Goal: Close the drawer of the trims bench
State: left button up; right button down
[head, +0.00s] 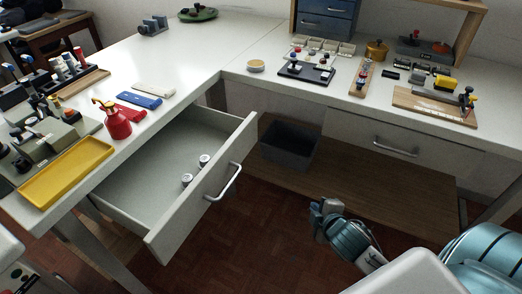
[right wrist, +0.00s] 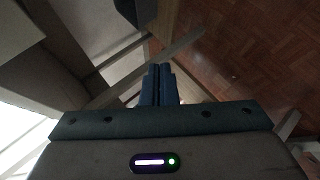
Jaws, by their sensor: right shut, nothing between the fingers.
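The drawer (head: 160,200) of the white bench on the left stands pulled out, with its front panel (head: 207,193) toward the middle of the room. A metal bar handle (head: 224,183) is on that front. Two small white spools (head: 195,170) stand inside the drawer. My right gripper (head: 322,208) is in the open space to the right of the drawer front, apart from it and from the handle. Its fingers (right wrist: 158,84) are together and empty in the right wrist view. My left gripper is not in view.
A second drawer with a handle (head: 396,148) is shut under the back bench. A dark bin (head: 289,142) stands on the wooden lower shelf (head: 350,183). The floor (head: 250,245) before the drawer is clear.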

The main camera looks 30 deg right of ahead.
aim_at(251, 135)
jog(key=w+r+n+t+y, duration=0.1)
jog(key=w+r+n+y, duration=0.3)
jog(key=n, duration=0.7)
jog(key=w+d+r+n+t+y, duration=0.1)
jog(key=w+r+n+y, duration=0.3)
jog(key=n, duration=0.6)
jog(key=w+r+n+t+y, duration=0.15)
jog(key=r+n+y, duration=0.4)
jog(key=n, duration=0.55)
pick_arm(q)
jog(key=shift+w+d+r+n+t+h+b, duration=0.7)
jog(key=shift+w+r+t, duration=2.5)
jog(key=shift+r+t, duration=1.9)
pick_arm(e)
jog(key=p+x, duration=0.3)
jog(key=x, duration=0.9)
jog(key=shift+w+a+f, duration=0.15)
jog(key=shift+w+a, duration=0.05)
jog(key=shift+w, duration=0.15)
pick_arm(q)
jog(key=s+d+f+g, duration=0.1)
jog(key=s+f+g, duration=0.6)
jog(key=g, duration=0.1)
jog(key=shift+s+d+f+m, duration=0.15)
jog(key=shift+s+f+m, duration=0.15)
pick_arm(e)
jog(key=shift+w+a+f, duration=0.1)
jog(key=shift+w+a, duration=0.3)
jog(key=shift+w, duration=0.15)
jog(key=shift+a, duration=0.1)
